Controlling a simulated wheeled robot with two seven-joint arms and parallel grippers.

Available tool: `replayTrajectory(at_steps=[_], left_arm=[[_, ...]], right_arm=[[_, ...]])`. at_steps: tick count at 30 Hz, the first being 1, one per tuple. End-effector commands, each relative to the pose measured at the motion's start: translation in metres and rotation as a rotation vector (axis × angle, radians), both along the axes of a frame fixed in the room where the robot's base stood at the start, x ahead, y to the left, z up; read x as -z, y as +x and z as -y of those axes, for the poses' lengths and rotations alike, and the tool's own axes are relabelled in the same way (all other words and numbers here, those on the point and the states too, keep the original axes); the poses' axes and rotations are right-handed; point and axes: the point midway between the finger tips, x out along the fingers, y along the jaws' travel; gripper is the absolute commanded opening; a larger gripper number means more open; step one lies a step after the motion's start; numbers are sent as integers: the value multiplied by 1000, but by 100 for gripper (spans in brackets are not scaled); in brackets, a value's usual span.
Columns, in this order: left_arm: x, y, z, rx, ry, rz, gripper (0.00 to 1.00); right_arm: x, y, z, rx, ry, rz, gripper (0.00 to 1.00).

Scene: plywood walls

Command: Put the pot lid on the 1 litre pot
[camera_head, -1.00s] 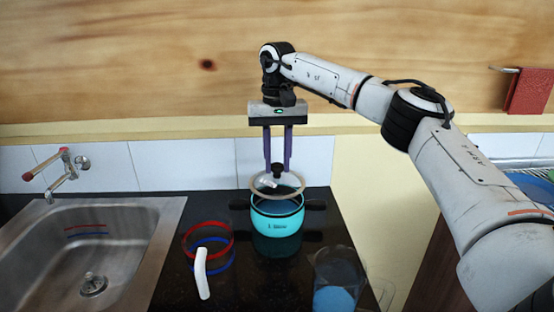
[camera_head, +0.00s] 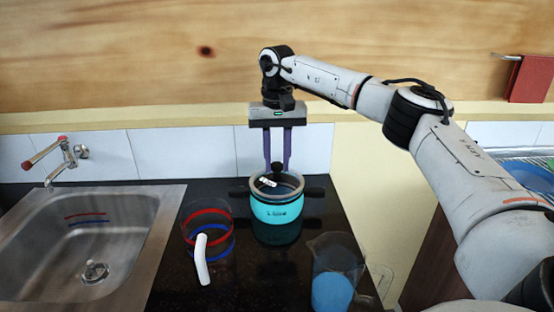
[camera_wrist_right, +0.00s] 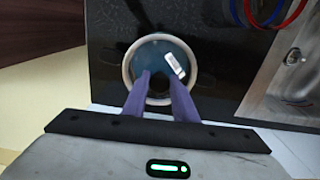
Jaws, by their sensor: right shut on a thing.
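The turquoise 1 litre pot (camera_head: 277,209) stands on the black counter with dark handles on both sides. The glass pot lid (camera_head: 290,184) with its pale rim and dark knob is at the pot's mouth, looking about level; I cannot tell whether it is fully seated. My right gripper (camera_head: 277,164) points down from above, its purple fingers shut on the lid's knob. In the right wrist view the lid (camera_wrist_right: 134,58) shows as a round rim with a white label, and the gripper (camera_wrist_right: 158,80) fingers meet at its centre. The left gripper is not in view.
A sink (camera_head: 90,235) with a tap (camera_head: 62,160) lies at the left. A clear container with red and blue bands (camera_head: 207,216) and a white handle (camera_head: 201,260) stands left of the pot. A clear jug (camera_head: 335,268) with blue contents stands at the front right.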

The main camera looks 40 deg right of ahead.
Motion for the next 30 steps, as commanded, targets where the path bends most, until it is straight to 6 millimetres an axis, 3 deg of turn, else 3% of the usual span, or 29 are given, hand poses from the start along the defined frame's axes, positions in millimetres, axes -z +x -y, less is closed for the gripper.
replayTrajectory(at_steps=[30], left_arm=[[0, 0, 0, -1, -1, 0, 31]], right_arm=[[12, 0, 0, 0, 0, 1, 0]])
